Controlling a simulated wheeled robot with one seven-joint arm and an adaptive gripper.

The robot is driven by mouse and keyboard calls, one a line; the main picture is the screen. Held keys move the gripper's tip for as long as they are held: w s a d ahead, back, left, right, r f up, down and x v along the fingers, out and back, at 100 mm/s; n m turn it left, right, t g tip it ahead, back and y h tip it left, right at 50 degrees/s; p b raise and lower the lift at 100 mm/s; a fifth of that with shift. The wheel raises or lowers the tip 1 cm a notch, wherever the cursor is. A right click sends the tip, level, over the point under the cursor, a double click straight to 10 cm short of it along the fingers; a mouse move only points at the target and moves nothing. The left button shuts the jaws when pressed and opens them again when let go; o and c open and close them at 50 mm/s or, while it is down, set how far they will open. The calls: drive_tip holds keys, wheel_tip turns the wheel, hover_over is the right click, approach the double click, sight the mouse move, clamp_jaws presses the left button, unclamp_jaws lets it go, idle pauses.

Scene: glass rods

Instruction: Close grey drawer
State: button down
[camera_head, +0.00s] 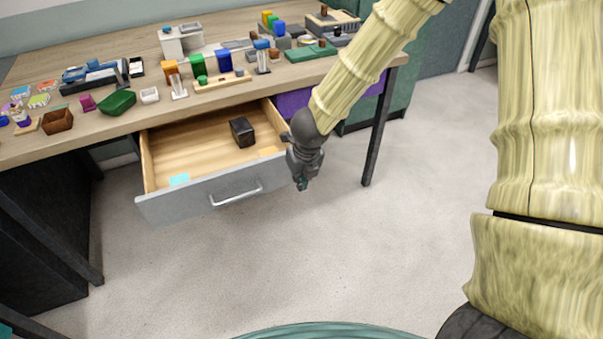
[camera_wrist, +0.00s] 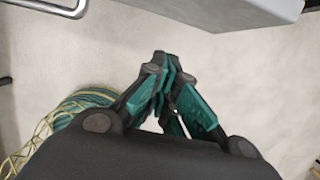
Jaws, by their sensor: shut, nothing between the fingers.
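The grey drawer (camera_head: 170,205) is pulled out from under the wooden desk, its light wooden inside showing. A silver bar handle (camera_head: 236,194) is on its front. Inside lie a black box (camera_head: 242,131), a cyan piece (camera_head: 179,179) and a yellowish piece near the right side. My gripper (camera_head: 302,184) is shut and empty, pointing down just right of the drawer's front right corner. In the wrist view the shut teal fingers (camera_wrist: 168,75) are over the floor, apart from the drawer (camera_wrist: 220,12) at the top edge. The handle (camera_wrist: 55,6) shows at top left.
The desk top (camera_head: 125,75) holds many small coloured containers and holders. A purple drawer (camera_head: 292,103) sits to the right of the grey one, partly behind my arm. A dark desk leg (camera_head: 378,135) stands to the right. The floor (camera_head: 290,250) in front is clear.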

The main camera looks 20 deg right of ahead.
drive_tip(key=shift+w+f+p, duration=0.2)
drive_tip(key=shift+w+f, duration=0.15)
drive_tip(key=shift+w, duration=0.4)
drive_tip(key=shift+w+f+p, duration=0.25)
drive_tip(key=shift+w+f, duration=0.05)
drive_tip(key=shift+w, duration=0.45)
drive_tip(key=shift+w+f+p, duration=0.2)
drive_tip(key=shift+w+f, duration=0.15)
drive_tip(key=shift+w, duration=0.4)
